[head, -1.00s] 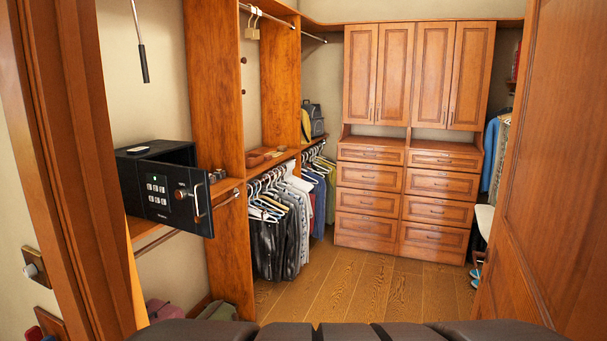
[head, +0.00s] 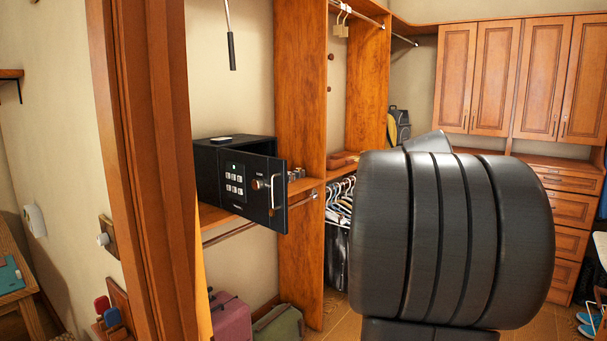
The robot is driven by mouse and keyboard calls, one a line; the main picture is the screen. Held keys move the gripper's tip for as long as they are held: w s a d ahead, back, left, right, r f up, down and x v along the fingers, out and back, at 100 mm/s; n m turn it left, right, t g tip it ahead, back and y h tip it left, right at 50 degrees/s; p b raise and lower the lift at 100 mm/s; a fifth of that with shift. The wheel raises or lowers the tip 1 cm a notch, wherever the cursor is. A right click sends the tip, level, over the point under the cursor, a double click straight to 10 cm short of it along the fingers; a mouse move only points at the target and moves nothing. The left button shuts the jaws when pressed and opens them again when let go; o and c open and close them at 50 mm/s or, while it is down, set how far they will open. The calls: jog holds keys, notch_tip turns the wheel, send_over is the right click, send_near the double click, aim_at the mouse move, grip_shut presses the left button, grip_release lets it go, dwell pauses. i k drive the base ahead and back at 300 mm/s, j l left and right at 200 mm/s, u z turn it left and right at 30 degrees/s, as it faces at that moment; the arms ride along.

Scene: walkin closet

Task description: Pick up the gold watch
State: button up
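I cannot make out a gold watch for certain. Small metallic objects (head: 295,174) lie on the shelf just right of the black safe; they look watch-like, but they are too small to tell and partly hidden by the safe's door. The black safe (head: 207,170) stands on the wooden shelf with its keypad door (head: 262,192) ajar, and its inside is mostly hidden. My gripper is not in view. A large dark link of my own arm fills the centre right and hides part of the closet.
A wooden door frame (head: 158,170) stands close on the left. Hanging clothes (head: 336,250) and drawers (head: 572,210) are partly behind my arm. A pink bag (head: 231,318) and a green bag (head: 279,327) are on the floor below the safe. Little floor shows.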

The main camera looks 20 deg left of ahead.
aim_at(300, 173)
jog(key=i+u, duration=0.2)
jog(key=i, duration=0.2)
jog(key=i+l+u, duration=0.2)
jog(key=i, duration=0.25)
jog(key=i+l+u, duration=0.2)
jog(key=i, duration=0.2)
jog(key=i+l+u, duration=0.15)
jog(key=i, duration=0.25)
jog(key=i+l+u, duration=0.15)
jog(key=i+u, duration=0.15)
jog(key=i, duration=0.25)
jog(key=i+l+u, duration=0.3)
jog(key=i, duration=0.25)
jog(key=i+l+u, duration=0.3)
jog(key=i, duration=0.55)
